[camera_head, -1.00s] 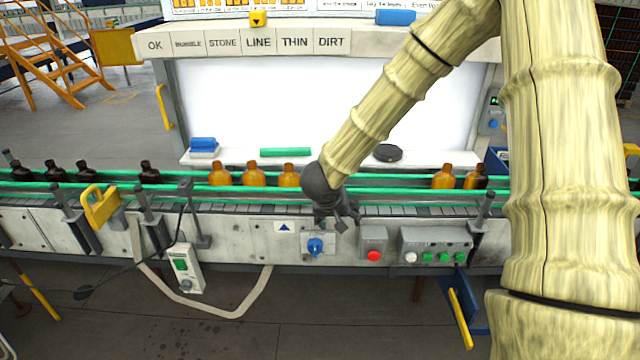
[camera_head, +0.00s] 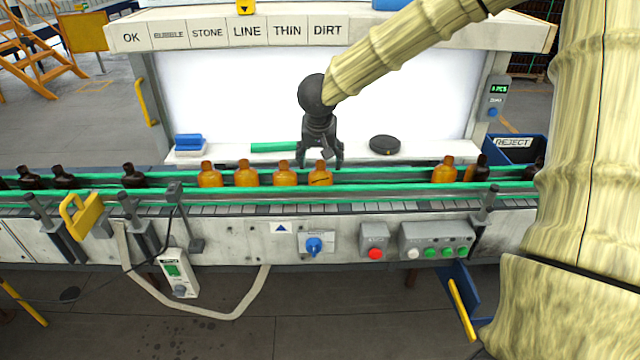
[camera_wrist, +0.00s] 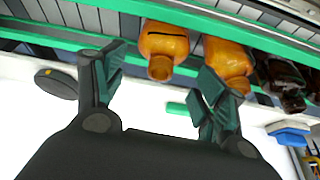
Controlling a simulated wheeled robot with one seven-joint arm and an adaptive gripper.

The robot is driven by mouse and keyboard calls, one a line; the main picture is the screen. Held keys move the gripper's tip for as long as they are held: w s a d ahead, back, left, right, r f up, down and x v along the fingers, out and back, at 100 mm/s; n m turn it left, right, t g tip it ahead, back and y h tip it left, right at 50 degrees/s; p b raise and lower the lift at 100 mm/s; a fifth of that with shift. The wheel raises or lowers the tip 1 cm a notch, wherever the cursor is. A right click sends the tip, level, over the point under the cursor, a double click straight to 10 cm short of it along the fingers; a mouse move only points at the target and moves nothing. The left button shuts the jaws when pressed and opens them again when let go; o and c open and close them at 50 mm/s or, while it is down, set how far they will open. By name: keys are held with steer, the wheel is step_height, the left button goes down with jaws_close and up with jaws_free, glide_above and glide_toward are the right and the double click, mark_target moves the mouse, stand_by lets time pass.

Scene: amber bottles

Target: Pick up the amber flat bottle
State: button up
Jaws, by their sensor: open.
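Several amber bottles stand upright in a row on the conveyor. In the head view, one amber bottle (camera_head: 320,178) with a dark mark across it is right below my gripper (camera_head: 320,162). Other amber bottles stand to its left, the nearest one (camera_head: 285,177) close beside it. In the wrist view, the marked bottle (camera_wrist: 163,42) shows between the fingers of my gripper (camera_wrist: 160,78), neck toward me. Another amber bottle (camera_wrist: 228,60) is partly behind the right finger. My gripper is open and empty, its fingers pointing down. I cannot tell which bottle is the flat one.
Green guide rails (camera_head: 390,187) run along the conveyor. More amber bottles (camera_head: 443,170) stand to the right, dark brown bottles (camera_head: 133,177) to the left. Behind are a white lit panel (camera_head: 230,95), a green bar (camera_head: 272,147) and a black disc (camera_head: 384,145).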

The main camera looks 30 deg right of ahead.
mark_target(321, 172)
steer(key=shift+w+d+f, duration=0.1)
steer(key=shift+w+f, duration=0.15)
steer(key=shift+f, duration=0.15)
steer(key=shift+s+d+f, duration=0.15)
steer(key=shift+s+f, duration=0.1)
steer(key=shift+p+x, duration=0.65)
steer(key=shift+x, duration=1.8)
steer(key=c, duration=0.9)
